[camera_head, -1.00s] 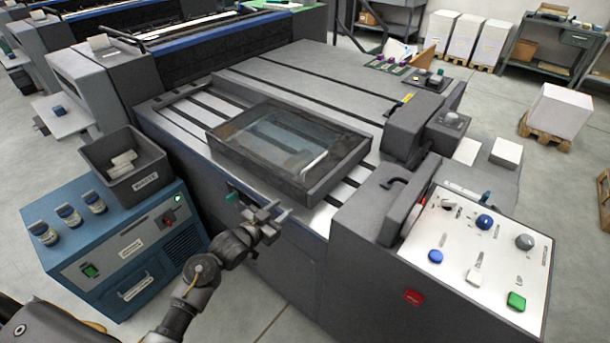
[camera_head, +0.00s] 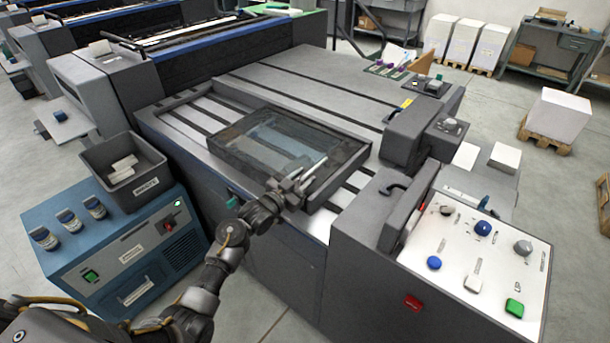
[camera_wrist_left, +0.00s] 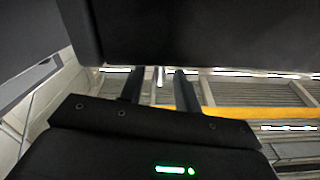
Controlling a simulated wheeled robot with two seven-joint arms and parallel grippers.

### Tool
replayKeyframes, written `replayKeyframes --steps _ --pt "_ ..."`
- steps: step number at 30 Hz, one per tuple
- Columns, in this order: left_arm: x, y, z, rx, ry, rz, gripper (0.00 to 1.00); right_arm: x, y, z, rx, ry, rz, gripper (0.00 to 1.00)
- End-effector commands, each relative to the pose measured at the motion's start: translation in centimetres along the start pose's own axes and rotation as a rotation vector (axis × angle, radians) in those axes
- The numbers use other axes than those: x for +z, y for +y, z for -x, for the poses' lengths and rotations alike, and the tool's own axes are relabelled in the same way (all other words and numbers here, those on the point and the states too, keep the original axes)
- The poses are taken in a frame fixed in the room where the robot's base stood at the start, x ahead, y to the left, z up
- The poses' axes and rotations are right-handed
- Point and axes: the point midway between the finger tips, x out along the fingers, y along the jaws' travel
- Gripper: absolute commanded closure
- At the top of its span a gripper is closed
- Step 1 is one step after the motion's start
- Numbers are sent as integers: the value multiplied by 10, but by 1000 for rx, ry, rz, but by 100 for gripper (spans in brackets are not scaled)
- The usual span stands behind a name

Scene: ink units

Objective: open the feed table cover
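The feed table cover (camera_head: 347,150) is a dark frame with a see-through pane, lying flat and closed on the grey feed table. A pale bar handle (camera_head: 314,170) sits near its right front corner. My left gripper (camera_head: 294,186) is over the cover's front edge, right by the handle. In the left wrist view its two dark fingers (camera_wrist_left: 158,88) stand apart, with a small bright piece visible between them. I cannot tell whether they touch the handle. A large dark surface fills the top of that view. My right gripper is not in view.
A control panel (camera_head: 455,250) with knobs and buttons stands at the right front. A blue cabinet (camera_head: 110,250) with small jars and a dark bin (camera_head: 122,185) on it stands at left. A dark box unit (camera_head: 408,135) sits right of the cover.

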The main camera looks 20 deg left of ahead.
Motion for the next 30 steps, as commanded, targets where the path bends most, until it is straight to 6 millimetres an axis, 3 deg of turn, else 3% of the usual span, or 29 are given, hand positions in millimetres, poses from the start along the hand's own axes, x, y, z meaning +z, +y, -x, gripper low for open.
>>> replayKeyframes --steps 4,13,21,30 --pt "0 0 -11 1 -1 1 67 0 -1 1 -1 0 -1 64" --pt "0 1 -14 1 -1 0 67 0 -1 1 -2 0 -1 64" --pt "0 0 -13 0 -1 0 100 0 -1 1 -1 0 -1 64" --pt "0 0 -13 0 -1 -1 100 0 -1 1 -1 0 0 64"
